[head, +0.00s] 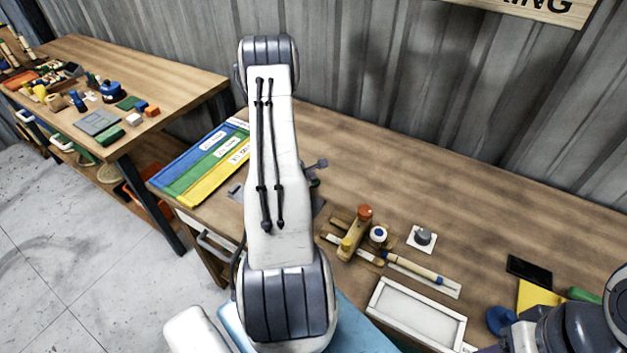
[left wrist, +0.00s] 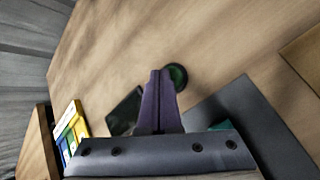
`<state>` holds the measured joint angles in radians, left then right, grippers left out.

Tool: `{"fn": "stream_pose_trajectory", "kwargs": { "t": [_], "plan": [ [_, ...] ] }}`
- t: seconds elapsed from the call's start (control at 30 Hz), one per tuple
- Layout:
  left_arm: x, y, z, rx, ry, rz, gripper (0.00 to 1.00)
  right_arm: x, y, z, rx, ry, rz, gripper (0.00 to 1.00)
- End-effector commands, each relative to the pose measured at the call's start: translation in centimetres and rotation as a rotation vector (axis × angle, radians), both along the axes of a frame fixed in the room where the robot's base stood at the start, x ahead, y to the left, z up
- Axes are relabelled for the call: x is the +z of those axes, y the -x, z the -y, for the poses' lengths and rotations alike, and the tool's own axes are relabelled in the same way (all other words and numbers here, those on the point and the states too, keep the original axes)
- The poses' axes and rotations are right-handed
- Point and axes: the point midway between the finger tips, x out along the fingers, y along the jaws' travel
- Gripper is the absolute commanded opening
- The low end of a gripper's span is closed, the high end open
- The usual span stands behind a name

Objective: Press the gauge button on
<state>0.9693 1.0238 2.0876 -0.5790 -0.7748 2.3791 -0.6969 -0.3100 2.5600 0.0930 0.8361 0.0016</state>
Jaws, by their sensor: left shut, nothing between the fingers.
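The round green button (left wrist: 177,75) with a dark rim, which looks like the gauge button, sits on the wooden table in the left wrist view. My left gripper (left wrist: 159,74) is shut and empty, and its fingertips show just left of the button, overlapping its edge. I cannot tell whether they touch it. A dark flat block (left wrist: 125,112) lies left of the fingers.
Blue, green and yellow labelled strips (head: 208,160) lie at the bench's left end. Wooden tools (head: 357,235), a white square with a grey knob (head: 422,238) and a white tray (head: 417,313) lie right of my arm. The back of the bench is clear.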

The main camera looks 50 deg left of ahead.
Motion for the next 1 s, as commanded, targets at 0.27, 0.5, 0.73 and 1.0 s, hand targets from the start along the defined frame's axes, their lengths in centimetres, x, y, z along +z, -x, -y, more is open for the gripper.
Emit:
{"fn": "stream_pose_trajectory", "kwargs": {
  "t": [0.27,0.5,0.73,1.0],
  "plan": [
    [-0.6,0.0,0.0,0.000,0.000,0.000,0.00,-0.2,0.0,0.0,0.000,0.000,0.000,0.50],
    [-0.6,0.1,0.0,0.001,0.001,-0.002,0.00,-0.1,0.0,0.0,0.000,0.000,0.000,0.50],
    [0.2,0.1,0.0,0.001,0.002,-0.002,0.00,0.9,0.0,0.0,0.000,0.000,0.000,0.50],
    [0.2,0.1,0.0,0.001,0.001,-0.001,0.00,0.9,0.0,0.0,0.000,0.000,0.000,0.50]
  ]
}}
